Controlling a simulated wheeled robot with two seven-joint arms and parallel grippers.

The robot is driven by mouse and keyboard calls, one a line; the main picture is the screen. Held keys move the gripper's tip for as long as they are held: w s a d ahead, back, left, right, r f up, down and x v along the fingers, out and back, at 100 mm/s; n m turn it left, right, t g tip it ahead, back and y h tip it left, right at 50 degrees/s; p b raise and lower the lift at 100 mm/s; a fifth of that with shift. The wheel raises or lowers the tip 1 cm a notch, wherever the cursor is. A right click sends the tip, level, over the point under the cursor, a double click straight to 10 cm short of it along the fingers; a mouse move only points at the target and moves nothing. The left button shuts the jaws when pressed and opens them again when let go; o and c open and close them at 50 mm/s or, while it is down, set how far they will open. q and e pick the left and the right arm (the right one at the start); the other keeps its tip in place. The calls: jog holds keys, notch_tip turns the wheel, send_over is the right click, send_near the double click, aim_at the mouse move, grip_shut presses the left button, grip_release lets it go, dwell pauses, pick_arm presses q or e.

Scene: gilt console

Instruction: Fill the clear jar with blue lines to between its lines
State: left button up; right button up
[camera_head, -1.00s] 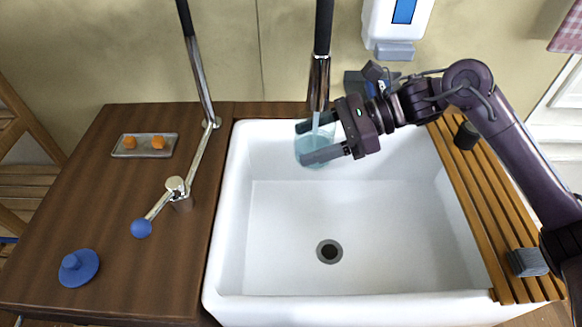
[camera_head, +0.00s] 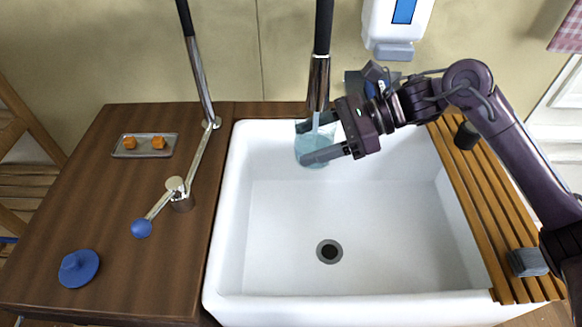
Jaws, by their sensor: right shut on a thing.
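The clear jar (camera_head: 312,157) is in the upper part of the sink, below the spout (camera_head: 318,85). My right gripper (camera_head: 310,142) is shut on it from the right, with a finger on either side. A pale stream runs from the spout into the jar, and bluish water shows inside it. The jar's blue lines are too small and too covered by the fingers to make out, so I cannot tell the level against them. The tap lever (camera_head: 160,205) with a blue knob (camera_head: 141,229) stands on the wooden counter, left of the sink. My left gripper is not in view.
The white sink (camera_head: 300,225) is otherwise empty, with a dark drain (camera_head: 329,251). A blue lid-like piece (camera_head: 78,268) and a tray (camera_head: 122,152) with orange pieces lie on the counter. A slatted rack (camera_head: 480,220) holds a dark cup (camera_head: 466,136) and a grey block (camera_head: 527,262).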

dwell(0.4)
jog(key=s+a+b, duration=0.2)
jog(key=s+a, duration=0.2)
jog(key=s, duration=0.2)
jog(key=shift+s+b, duration=0.15)
jog(key=shift+b, duration=0.25)
jog(key=shift+r, duration=0.1)
jog(key=s+a+r, duration=0.3)
jog(key=s+a, duration=0.1)
jog(key=s, duration=0.2)
jog(key=shift+s, duration=0.15)
dwell(0.7)
jog(key=shift+a, duration=0.1)
